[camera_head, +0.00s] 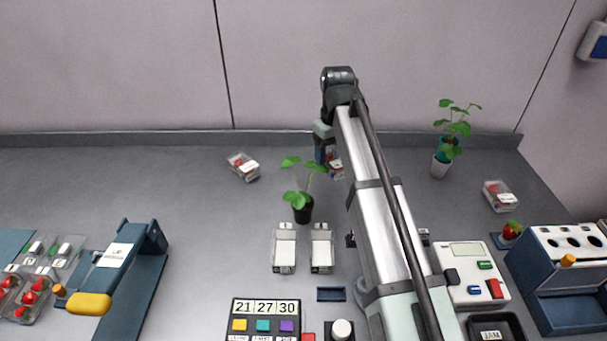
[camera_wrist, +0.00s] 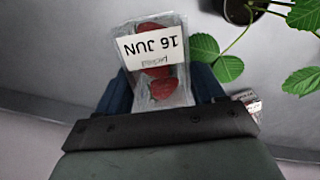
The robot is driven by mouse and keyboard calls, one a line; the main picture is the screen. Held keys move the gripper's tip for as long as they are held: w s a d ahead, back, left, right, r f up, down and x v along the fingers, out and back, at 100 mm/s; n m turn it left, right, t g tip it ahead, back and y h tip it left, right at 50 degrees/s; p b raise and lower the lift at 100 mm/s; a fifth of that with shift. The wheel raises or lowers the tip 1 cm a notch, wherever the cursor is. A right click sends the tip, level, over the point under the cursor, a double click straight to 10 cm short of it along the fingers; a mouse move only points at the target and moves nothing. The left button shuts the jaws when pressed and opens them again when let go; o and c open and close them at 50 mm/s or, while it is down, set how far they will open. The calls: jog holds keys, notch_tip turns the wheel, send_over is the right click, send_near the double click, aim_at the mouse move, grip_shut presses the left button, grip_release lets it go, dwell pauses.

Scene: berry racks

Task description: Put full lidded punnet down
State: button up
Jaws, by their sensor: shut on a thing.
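My gripper (camera_head: 325,152) is at the back of the counter, partly hidden by my arm. In the wrist view its blue fingers (camera_wrist: 162,88) are shut on the two sides of a clear lidded punnet (camera_wrist: 183,90) with red berries inside. The punnet's white label reads 16 JUN, upside down in that view. In the head view the held punnet (camera_head: 337,170) shows only in part beside my arm. I cannot tell whether its base touches the counter.
A labelled punnet (camera_head: 243,167) lies to the left, and another (camera_head: 498,196) far right. A potted plant (camera_head: 302,208) stands close in front of my gripper; another (camera_head: 441,165) is at the back right. The back-left counter is mostly clear.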

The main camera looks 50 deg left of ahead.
jog(key=a+r+m, duration=0.1)
jog(key=a+m, duration=0.1)
jog(key=a, duration=0.9)
jog(key=shift+w+a+f+m, duration=0.15)
jog(key=shift+f+m, duration=0.5)
jog(key=shift+f, duration=1)
jog(key=shift+w+a+f+m, duration=0.15)
jog(key=shift+f+m, duration=0.45)
jog(key=shift+f, duration=1)
jog(key=shift+w+a+f+m, duration=0.15)
jog(key=shift+f+m, duration=0.5)
jog(key=shift+f, duration=1)
jog(key=shift+d+f, duration=0.1)
jog(key=o, duration=1.1)
notch_tip(320, 180, up, 12)
jog(key=shift+r, duration=0.1)
